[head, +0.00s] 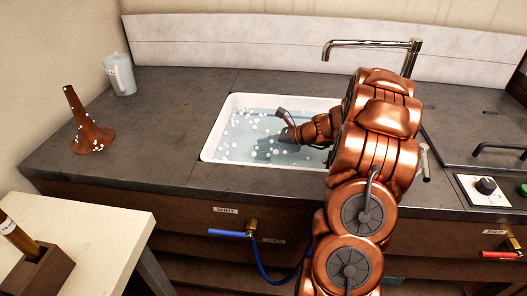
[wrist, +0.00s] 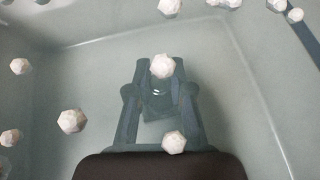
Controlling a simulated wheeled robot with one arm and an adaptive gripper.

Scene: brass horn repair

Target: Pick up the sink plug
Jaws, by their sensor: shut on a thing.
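My gripper (head: 272,146) reaches down into the white sink basin (head: 208,142), into the water (head: 250,125). In the wrist view my gripper (wrist: 158,82) is seen through the bluish water, near the basin floor, with its fingers closed in. A dark, blurred piece with a small white glint, taken to be the sink plug (wrist: 157,98), sits between the fingers. Its edges are dim, and I cannot tell whether it is clear of the drain. In the head view the plug is not distinguishable. Floating white bits partly cover the fingers.
A chrome tap (head: 375,44) arches behind the basin, close to my arm. A brown cone-shaped piece (head: 87,125) and a clear jug (head: 120,74) stand on the grey counter (head: 165,125) at left. Blue (head: 230,233) and red (head: 500,254) valve levers stick out at the front.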

